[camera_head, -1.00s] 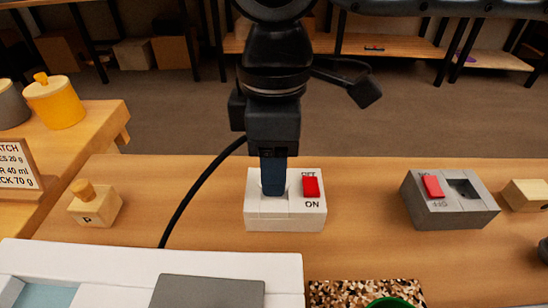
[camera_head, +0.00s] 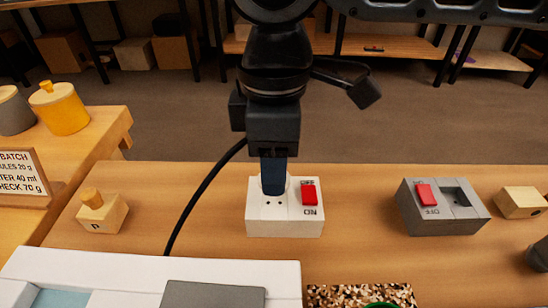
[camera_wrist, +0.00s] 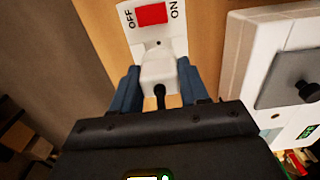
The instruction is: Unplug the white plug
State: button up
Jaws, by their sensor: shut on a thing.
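The white plug (camera_wrist: 160,72) with its black cable is between the blue fingers of my gripper (camera_wrist: 158,88) in the wrist view. My gripper (camera_head: 273,188) is shut on it; in the head view the fingers mostly hide the plug. The white socket box (camera_head: 285,224) is on the bench, with a red switch (camera_head: 309,195) marked OFF and ON. Dark socket holes show just below my fingertips, and one also shows ahead of the plug in the wrist view. The plug looks raised off the socket face, though the gap is small.
The black cable (camera_head: 203,192) curves down left behind a white device (camera_head: 135,268). A grey box (camera_head: 440,220) with a red switch stands right, beside a wooden block (camera_head: 520,200). A wooden block with a knob (camera_head: 102,212) is left. Bench between the boxes is clear.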

jog(key=shift+r+p, duration=3.25)
jog(key=shift+r, duration=0.05)
